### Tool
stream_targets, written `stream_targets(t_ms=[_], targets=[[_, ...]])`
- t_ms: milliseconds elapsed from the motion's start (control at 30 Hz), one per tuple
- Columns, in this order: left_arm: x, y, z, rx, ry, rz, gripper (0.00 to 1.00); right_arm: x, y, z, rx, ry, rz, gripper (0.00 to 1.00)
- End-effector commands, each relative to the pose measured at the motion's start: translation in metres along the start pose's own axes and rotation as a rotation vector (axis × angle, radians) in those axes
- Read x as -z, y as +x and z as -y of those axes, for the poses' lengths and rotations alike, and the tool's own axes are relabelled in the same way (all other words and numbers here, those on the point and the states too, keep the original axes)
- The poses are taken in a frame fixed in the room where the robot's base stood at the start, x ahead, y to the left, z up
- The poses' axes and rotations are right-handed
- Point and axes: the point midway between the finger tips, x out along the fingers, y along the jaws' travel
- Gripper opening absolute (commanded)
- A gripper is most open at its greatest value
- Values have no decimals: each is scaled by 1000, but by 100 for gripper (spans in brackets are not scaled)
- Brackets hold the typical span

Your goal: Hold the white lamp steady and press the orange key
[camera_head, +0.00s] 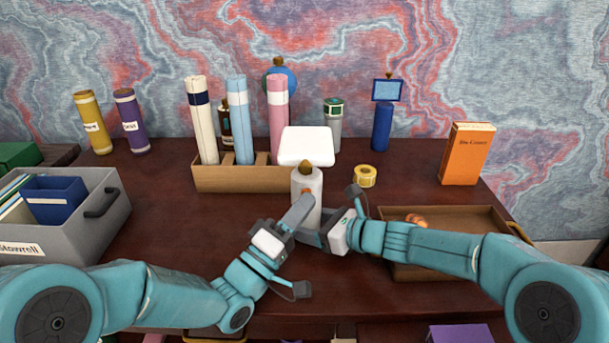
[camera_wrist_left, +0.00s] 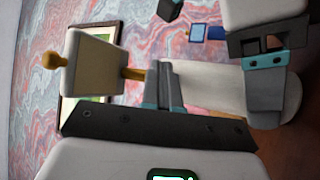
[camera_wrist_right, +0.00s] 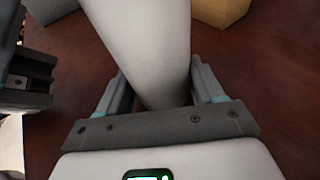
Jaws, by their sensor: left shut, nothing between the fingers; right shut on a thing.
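The white lamp (camera_head: 306,178) is upright near the middle of the desk, with a pale square shade (camera_head: 306,147) and a gold neck. In the left wrist view its body (camera_wrist_left: 222,88) lies sideways. My right gripper (camera_head: 320,236) is shut on the lower body, which sits between its fingers in the right wrist view (camera_wrist_right: 145,50). My left gripper (camera_head: 304,203) is shut and empty, its fingertips at the front of the body. A small orange spot, seemingly the orange key (camera_head: 308,190), shows beside those tips, mostly hidden. I cannot tell whether they touch it.
A wooden rack (camera_head: 240,179) with rolled tubes stands behind the lamp. A yellow tape roll (camera_head: 365,176) is behind it to the right. A wooden tray (camera_head: 480,217) lies right, an orange box (camera_head: 467,153) beyond it. A grey bin (camera_head: 78,232) stands left. Bare desk lies left of the lamp.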

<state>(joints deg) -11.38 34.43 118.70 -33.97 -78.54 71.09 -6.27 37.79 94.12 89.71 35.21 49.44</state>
Motion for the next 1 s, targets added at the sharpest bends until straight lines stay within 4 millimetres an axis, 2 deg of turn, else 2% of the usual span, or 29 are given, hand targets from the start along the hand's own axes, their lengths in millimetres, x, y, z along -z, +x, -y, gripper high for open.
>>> stream_targets(t_ms=[367, 700, 1000], targets=[[2, 2, 1, 0, 0, -1, 0, 0, 0, 0, -1, 0, -1, 50], [-6, -9, -7, 0, 0, -1, 0, 1, 0, 0, -1, 0, -1, 50], [-7, -10, -8, 0, 0, -1, 0, 0, 0, 0, -1, 0, -1, 50]])
